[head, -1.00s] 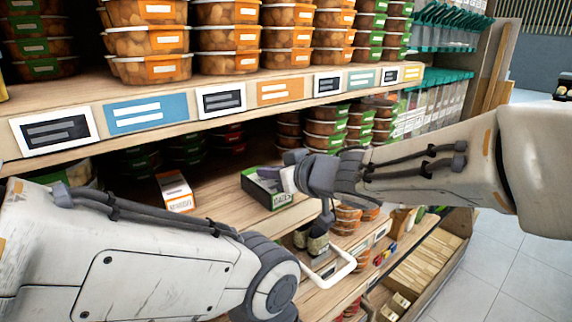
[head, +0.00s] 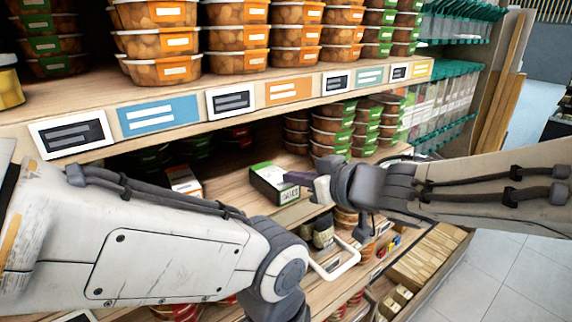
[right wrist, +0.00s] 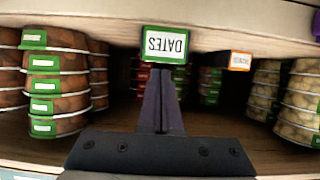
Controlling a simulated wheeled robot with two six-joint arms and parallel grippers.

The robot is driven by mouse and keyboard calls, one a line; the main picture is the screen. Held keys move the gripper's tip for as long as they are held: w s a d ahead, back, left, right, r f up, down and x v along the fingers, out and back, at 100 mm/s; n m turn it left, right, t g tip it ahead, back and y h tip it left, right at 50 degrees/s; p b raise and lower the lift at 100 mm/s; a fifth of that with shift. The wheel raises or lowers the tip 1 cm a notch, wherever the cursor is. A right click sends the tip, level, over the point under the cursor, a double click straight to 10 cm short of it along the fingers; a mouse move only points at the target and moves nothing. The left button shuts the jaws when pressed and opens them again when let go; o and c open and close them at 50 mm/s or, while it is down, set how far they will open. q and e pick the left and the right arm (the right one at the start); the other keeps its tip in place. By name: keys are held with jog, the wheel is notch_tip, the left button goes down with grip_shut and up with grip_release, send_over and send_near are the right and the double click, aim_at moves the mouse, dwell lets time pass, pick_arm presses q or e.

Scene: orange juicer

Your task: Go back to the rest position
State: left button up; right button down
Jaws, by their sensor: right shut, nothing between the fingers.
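My right gripper (head: 296,178) is shut and empty at the lower shelf in the head view. Its dark fingers also show in the right wrist view (right wrist: 162,88), closed together and pointing into the shelf. In the head view its fingertips are close to the right side of a black and green box (head: 268,186). The same box, marked DATES, is just beyond the fingertips in the right wrist view (right wrist: 165,46); I cannot tell whether they touch it. My left arm (head: 150,245) crosses the lower left of the head view, and its gripper is not seen.
The upper shelf edge (head: 245,100) runs above both arms, with stacked orange-labelled tubs (head: 240,45) on it. An orange and white box (head: 184,181) and green-labelled tubs (head: 330,128) are on the lower shelf. Open floor (head: 490,270) is at the right.

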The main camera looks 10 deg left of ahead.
jog(key=s+d+f+m+h+b, duration=0.2)
jog(key=s+d+f+h, duration=0.1)
jog(key=d+f, duration=0.3)
jog(key=s+d+f+m+h+b, duration=0.1)
jog(key=s+d+f+h+b, duration=0.2)
jog(key=f, duration=0.4)
jog(key=s+d+f+g+h+b, duration=0.3)
jog(key=s+f+g, duration=0.6)
jog(key=s, duration=0.8)
notch_tip(320, 180, down, 3)
jog(key=shift+s+f+n, duration=0.15)
jog(key=shift+s+n, duration=0.15)
